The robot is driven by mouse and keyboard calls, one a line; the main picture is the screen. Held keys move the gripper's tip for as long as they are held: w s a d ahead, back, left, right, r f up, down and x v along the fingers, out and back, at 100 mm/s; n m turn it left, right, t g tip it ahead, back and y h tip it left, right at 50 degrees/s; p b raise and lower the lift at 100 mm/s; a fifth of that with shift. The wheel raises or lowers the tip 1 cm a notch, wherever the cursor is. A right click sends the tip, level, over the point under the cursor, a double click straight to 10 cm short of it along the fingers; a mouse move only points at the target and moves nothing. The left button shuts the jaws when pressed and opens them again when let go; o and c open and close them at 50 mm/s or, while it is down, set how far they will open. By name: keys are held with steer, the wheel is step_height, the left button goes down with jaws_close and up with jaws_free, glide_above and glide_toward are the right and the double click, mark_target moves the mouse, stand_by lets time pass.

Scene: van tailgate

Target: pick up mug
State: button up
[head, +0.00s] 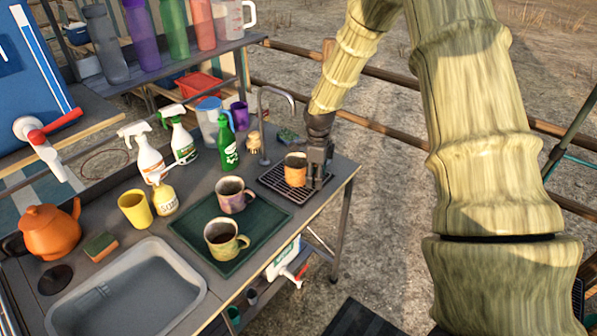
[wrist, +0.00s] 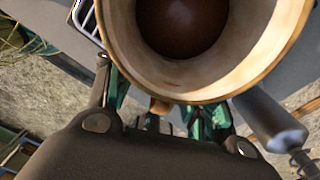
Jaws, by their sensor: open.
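An orange-tan mug (head: 295,170) stands upright on a black drip rack at the right end of the counter. My gripper (head: 317,172) is open, pointing down, close against the mug's right side. In the wrist view the mug (wrist: 255,62) fills the top, its round mouth showing a dark brown inside. My gripper (wrist: 160,112) has its fingers apart below the rim, with a small brown part of the mug, probably the handle, between them. Contact cannot be told. Two other mugs, a purplish one (head: 232,197) and a green-tan one (head: 222,240), stand on a green tray.
The drip rack (head: 272,184) lies beside the green tray (head: 262,236). A tap (head: 264,130) and green bottle (head: 227,147) stand behind. A yellow cup (head: 135,209), spray bottles, orange kettle (head: 50,232) and sink (head: 125,290) are left. The counter's right edge is close to my gripper.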

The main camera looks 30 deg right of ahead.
jaws_close()
stand_by(0.4)
